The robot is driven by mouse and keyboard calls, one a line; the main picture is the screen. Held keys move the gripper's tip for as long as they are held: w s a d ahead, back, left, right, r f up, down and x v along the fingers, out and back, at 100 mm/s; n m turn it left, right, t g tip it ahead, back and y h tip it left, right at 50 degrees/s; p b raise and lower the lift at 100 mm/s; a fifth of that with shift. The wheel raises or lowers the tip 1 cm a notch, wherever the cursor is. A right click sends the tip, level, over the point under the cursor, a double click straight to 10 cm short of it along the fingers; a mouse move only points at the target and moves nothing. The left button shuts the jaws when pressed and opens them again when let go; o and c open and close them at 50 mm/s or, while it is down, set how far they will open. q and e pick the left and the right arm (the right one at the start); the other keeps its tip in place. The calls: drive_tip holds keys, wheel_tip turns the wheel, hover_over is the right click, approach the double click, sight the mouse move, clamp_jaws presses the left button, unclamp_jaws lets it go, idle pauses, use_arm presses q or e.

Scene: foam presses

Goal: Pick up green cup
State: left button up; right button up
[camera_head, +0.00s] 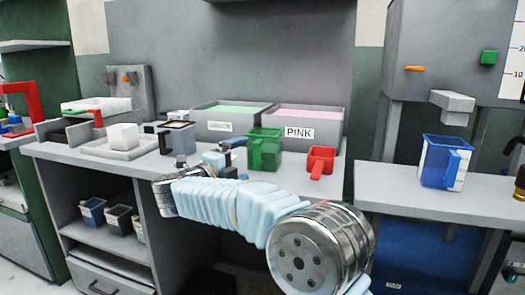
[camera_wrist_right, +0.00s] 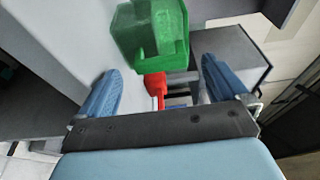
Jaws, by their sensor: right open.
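The green cup (camera_head: 264,150) stands upright on the grey counter, in front of the bins, with its handle towards me. My right gripper (camera_head: 228,151) is just left of it, low over the counter, with its blue fingers pointing towards the cup. In the right wrist view the green cup (camera_wrist_right: 150,35) appears ahead of the open fingers (camera_wrist_right: 162,75), towards the top of the picture. Nothing is between the fingertips. I cannot tell whether a finger touches the cup. My left gripper is not in view.
A red scoop-like cup (camera_head: 320,161) stands right of the green one; in the wrist view it (camera_wrist_right: 156,87) shows beyond the fingers. Behind are a green-filled bin (camera_head: 222,137) and a bin labelled PINK (camera_head: 299,133). A blue cup (camera_head: 436,160) stands on the right table.

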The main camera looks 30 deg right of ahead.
sight(254, 155)
drive_tip(key=x, duration=0.4)
drive_tip(key=p+x, duration=0.1)
drive_tip(key=x, duration=0.1)
drive_tip(key=shift+s+d+f, duration=0.1)
drive_tip(key=shift+s+d, duration=0.2)
drive_tip(key=shift+d, duration=0.1)
drive_tip(key=c, duration=0.9)
drive_tip(key=shift+r, duration=0.25)
wheel_tip(254, 155, up, 2)
drive_tip(key=shift+r, duration=0.1)
drive_tip(key=s+a+r, duration=0.1)
drive_tip(key=s+r, duration=0.2)
drive_tip(key=s, duration=0.1)
drive_tip(key=s+a+r+b, duration=0.1)
drive_tip(key=s+a+r, duration=0.1)
drive_tip(key=s, duration=0.3)
drive_tip(key=s+a+r, duration=0.1)
drive_tip(key=s+r, duration=0.3)
drive_tip(key=r, duration=0.1)
drive_tip(key=shift+s+a+r+b, duration=0.15)
drive_tip(key=shift+s+a+b, duration=0.05)
drive_tip(key=shift+b, duration=0.1)
